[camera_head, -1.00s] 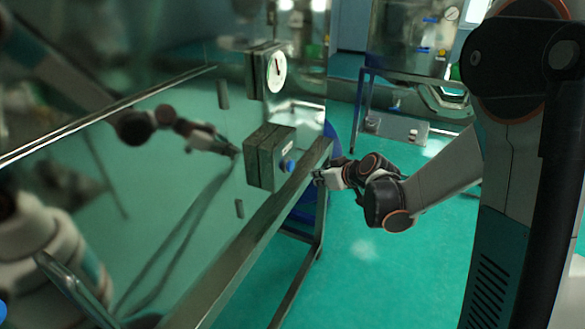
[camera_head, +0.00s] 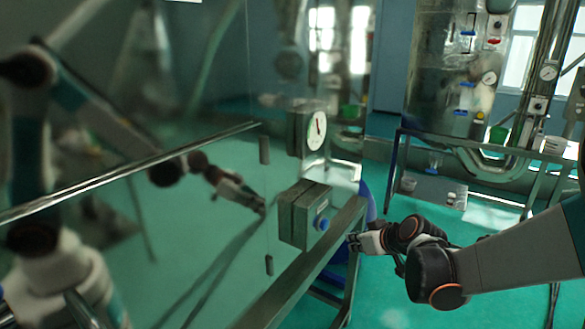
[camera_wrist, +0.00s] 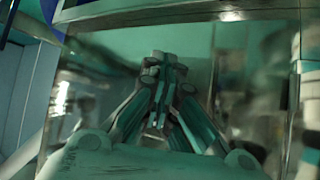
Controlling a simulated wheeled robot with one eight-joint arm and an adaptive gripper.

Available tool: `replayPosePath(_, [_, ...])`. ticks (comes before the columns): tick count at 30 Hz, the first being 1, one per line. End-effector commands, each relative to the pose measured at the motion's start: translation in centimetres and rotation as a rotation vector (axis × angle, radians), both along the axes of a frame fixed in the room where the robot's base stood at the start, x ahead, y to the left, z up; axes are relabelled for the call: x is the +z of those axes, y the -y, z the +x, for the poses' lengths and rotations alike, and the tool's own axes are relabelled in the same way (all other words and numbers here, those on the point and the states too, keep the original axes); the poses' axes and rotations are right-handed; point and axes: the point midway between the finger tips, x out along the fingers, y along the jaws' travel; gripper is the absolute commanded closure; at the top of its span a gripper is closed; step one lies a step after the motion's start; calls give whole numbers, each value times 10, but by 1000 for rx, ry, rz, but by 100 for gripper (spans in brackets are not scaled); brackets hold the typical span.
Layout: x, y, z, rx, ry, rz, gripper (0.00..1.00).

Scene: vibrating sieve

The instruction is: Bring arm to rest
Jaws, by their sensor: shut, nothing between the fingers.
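My gripper (camera_head: 356,241) is at the end of my arm, right of the steel machine's control box, in the head view. It points left, close to the machine's frame edge; I cannot tell the exact gap. In the wrist view its fingers (camera_wrist: 160,85) are together with nothing between them. The control box (camera_head: 305,215) is grey with a blue knob (camera_head: 321,223) on its front. My arm stretches from the right edge of the head view to the gripper.
The shiny steel cabinet (camera_head: 225,235) fills the left and mirrors my arm. A white dial gauge (camera_head: 317,131) sits above the control box. A steel frame rail (camera_head: 300,275) runs along its base. Another tank unit stands at the back right. Green floor (camera_head: 400,312) is clear below my arm.

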Motion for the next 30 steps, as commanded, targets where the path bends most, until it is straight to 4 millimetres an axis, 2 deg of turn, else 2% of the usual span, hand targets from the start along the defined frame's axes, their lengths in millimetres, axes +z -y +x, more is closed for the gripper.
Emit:
replayPosePath(1, [0, -4, -14, -9, -17, -2, 100])
replayPosePath(8, [11, -14, -71, -71, -97, -9, 100])
replayPosePath(14, [10, -18, -126, -135, -158, -17, 100])
replayPosePath(24, [-12, -15, -221, -261, -235, -42, 100])
replayPosePath(30, [-30, -8, -266, -332, -260, -57, 100])
